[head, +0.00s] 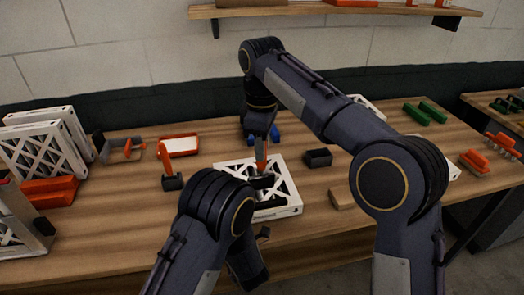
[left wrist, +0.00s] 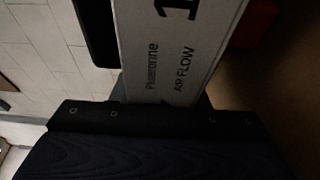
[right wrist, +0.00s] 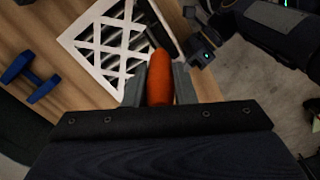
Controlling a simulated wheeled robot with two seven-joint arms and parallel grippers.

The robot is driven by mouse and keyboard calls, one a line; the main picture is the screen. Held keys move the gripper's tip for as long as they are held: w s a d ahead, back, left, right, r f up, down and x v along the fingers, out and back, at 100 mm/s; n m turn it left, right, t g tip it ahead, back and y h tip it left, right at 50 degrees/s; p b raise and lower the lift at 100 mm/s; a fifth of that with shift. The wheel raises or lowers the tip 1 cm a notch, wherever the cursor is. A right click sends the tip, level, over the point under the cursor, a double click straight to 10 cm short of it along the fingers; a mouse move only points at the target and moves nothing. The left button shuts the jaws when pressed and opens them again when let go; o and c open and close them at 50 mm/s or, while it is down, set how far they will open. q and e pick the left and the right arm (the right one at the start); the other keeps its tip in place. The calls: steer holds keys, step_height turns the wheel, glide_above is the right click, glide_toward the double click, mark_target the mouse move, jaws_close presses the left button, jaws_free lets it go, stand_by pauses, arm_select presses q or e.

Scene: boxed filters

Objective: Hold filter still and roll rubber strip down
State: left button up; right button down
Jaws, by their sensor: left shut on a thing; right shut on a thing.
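The white-framed filter (head: 290,208) lies flat on the wooden table, its lattice face up. In the left wrist view its printed side (left wrist: 178,55) reads "AIR FLOW" and stands between my left fingers. My left gripper (head: 262,233) is at the filter's near edge, shut on it, and largely hidden by my own arm in the head view. My right gripper (right wrist: 158,85) is shut on an orange-handled tool (right wrist: 160,72), held upright over the filter. The tool's dark head is low over the lattice; contact is unclear. I cannot clearly tell the rubber strip from it.
Blue dumbbell-shaped tools (right wrist: 30,78) lie behind. An orange-and-black tool (head: 170,165) stands left. More filters (head: 45,150) stand at far left.

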steer(key=shift+r, duration=0.85)
arm_select(q)
steer(key=o, duration=1.1)
